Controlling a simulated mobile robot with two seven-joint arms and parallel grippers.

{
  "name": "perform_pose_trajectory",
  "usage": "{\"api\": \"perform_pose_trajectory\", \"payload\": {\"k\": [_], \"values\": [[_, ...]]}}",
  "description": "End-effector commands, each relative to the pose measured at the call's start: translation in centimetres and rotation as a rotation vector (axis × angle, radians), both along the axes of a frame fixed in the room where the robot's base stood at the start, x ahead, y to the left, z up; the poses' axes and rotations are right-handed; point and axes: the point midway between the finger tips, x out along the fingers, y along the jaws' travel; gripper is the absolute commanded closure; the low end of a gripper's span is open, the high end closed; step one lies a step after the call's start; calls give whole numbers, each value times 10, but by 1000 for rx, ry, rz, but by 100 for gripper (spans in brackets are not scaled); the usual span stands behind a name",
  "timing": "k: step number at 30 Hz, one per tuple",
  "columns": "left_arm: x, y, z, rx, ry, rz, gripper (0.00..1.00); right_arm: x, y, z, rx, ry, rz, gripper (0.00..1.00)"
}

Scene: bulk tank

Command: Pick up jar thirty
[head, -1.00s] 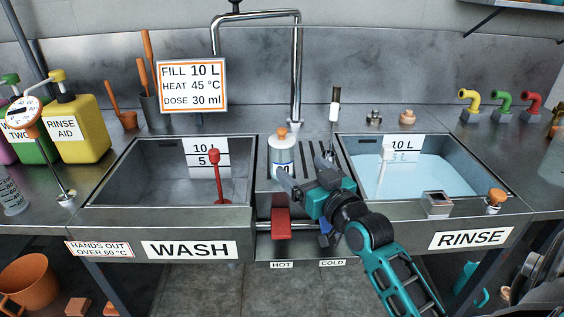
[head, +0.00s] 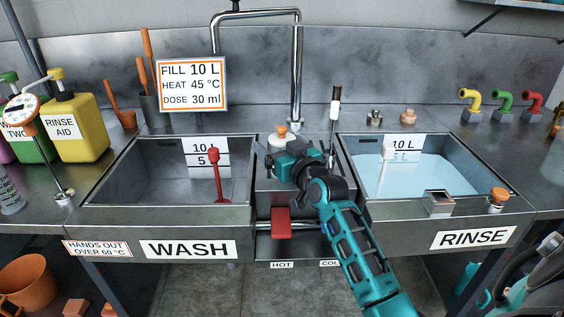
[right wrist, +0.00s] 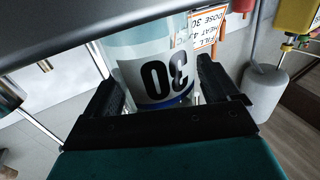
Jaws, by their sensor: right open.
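Jar thirty (head: 279,138) stands on the steel ledge between the two sinks. It is a pale jar with an orange knob on top, and its lower part is hidden behind my right gripper (head: 284,153) in the head view. In the right wrist view, jar thirty (right wrist: 155,65) shows a large black "30", upside down, and a blue band. My right gripper is open, with one dark finger on each side of the jar. I cannot tell whether either finger touches it. My left gripper is not in view.
The empty WASH sink (head: 120,190) lies left of the jar, and the water-filled RINSE sink (head: 490,181) lies right. A tall faucet (head: 297,70) rises behind. A red plug handle (head: 217,170) stands in the wash sink. A black-handled tool (head: 335,105) stands right of the jar.

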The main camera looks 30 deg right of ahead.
Motion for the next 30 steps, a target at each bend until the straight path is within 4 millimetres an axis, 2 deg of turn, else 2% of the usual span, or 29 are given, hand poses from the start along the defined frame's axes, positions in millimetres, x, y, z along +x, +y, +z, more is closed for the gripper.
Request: {"api": "perform_pose_trajectory", "payload": {"k": [7,25,26,30], "values": [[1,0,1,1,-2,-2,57,1,0,0,0,1,0,11],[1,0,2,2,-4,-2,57,1,0,0,0,1,0,69],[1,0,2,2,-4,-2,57,1,0,0,0,1,0,71],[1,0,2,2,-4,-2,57,1,0,1,0,-1,-1,71]]}}
